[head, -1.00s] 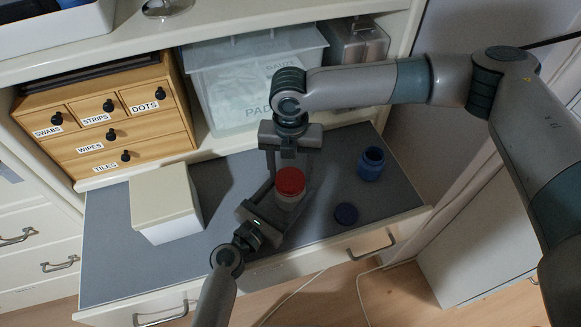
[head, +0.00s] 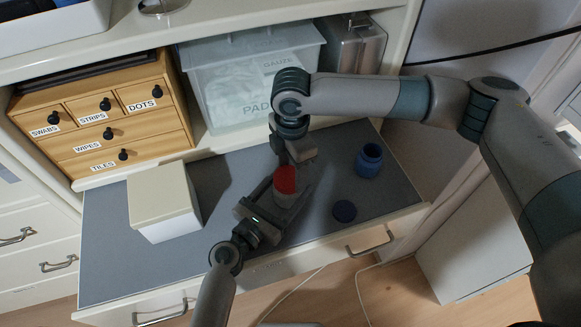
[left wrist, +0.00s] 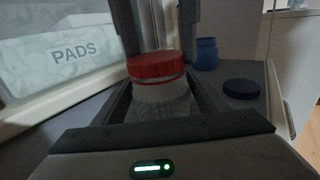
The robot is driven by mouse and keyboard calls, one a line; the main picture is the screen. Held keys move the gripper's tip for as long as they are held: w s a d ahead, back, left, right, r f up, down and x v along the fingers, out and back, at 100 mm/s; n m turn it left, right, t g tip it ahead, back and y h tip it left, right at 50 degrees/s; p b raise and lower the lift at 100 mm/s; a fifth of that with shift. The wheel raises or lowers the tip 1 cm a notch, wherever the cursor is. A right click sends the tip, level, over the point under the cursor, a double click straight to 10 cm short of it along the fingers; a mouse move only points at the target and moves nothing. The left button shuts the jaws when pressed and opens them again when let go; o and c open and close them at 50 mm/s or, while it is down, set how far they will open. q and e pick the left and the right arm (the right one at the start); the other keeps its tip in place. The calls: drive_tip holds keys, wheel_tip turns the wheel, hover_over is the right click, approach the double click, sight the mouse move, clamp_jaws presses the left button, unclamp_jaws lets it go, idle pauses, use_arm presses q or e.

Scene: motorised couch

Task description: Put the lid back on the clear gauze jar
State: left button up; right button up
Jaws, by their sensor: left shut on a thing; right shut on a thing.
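The clear gauze jar (left wrist: 162,98) stands upright between the fingers of my left gripper (head: 271,194), which is shut on it. The red lid (head: 286,178) is on top of the jar's mouth; it also shows in the left wrist view (left wrist: 156,66). A clear band shows just below the lid, and I cannot tell whether it is fully seated. My right gripper (head: 294,166) comes down from above with its fingers either side of the lid, shut on it. The fingers partly hide the lid and jar in the head view.
An open blue jar (head: 370,160) and its blue lid (head: 345,211) are to the right on the grey surface (head: 240,168). A white box (head: 165,205) is at left. A wooden drawer unit (head: 105,115) and a clear PADS bin (head: 250,80) stand behind.

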drive_tip(key=m, duration=0.6)
drive_tip(key=shift+s, duration=0.35)
drive_tip(key=m, duration=0.5)
drive_tip(key=shift+s+a, duration=0.1)
drive_tip(key=shift+s, duration=0.05)
drive_tip(key=m, duration=0.6)
drive_tip(key=shift+s+a, duration=0.15)
drive_tip(key=shift+s, duration=0.05)
drive_tip(key=m, duration=0.5)
drive_tip(key=shift+a, duration=0.25)
drive_tip(key=m, duration=0.5)
drive_tip(key=shift+a, duration=0.2)
drive_tip(key=m, duration=0.5)
drive_tip(key=shift+w+a, duration=0.1)
drive_tip(key=m, duration=0.4)
drive_tip(key=shift+w+a+m, duration=0.1)
drive_tip(key=shift+w+m, duration=0.1)
drive_tip(key=shift+m, duration=0.1)
drive_tip(key=m, duration=0.6)
drive_tip(key=shift+w, duration=0.25)
drive_tip(key=o, duration=1.1)
drive_tip(key=shift+f, duration=0.1)
drive_tip(key=shift+s+n, duration=0.1)
drive_tip(key=shift+n, duration=0.4)
